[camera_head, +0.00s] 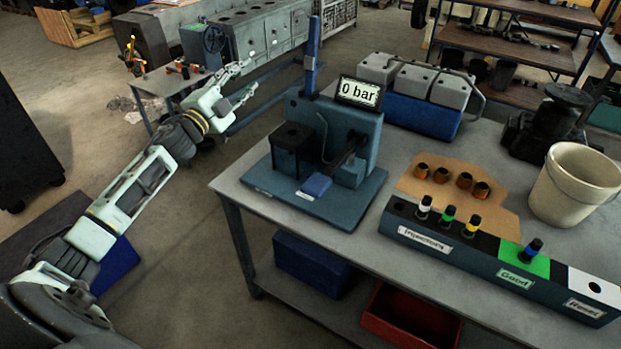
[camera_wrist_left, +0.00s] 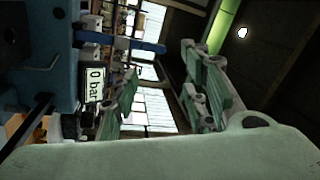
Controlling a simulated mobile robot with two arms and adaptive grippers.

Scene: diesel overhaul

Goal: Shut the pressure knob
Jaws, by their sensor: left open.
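The blue test stand (camera_head: 335,128) stands on the near left part of the grey bench, with an upright blue lever (camera_head: 313,50) and a display (camera_head: 359,93) reading "0 bar". A dark rod-like part on its front (camera_head: 352,148) may be the pressure knob; I cannot tell for sure. My left gripper (camera_head: 243,82) is open and empty, in the air left of the stand and apart from it. In the left wrist view the open fingers (camera_wrist_left: 162,88) show with nothing between them; the stand's blue body (camera_wrist_left: 38,55) and display (camera_wrist_left: 95,82) are at the left.
A rack (camera_head: 430,245) holds several coloured-capped injectors along the bench's front. Brown nozzle parts (camera_head: 465,180) lie on cardboard, and a cream bucket (camera_head: 575,188) stands at the right. A blue-grey engine part (camera_head: 420,100) is behind.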

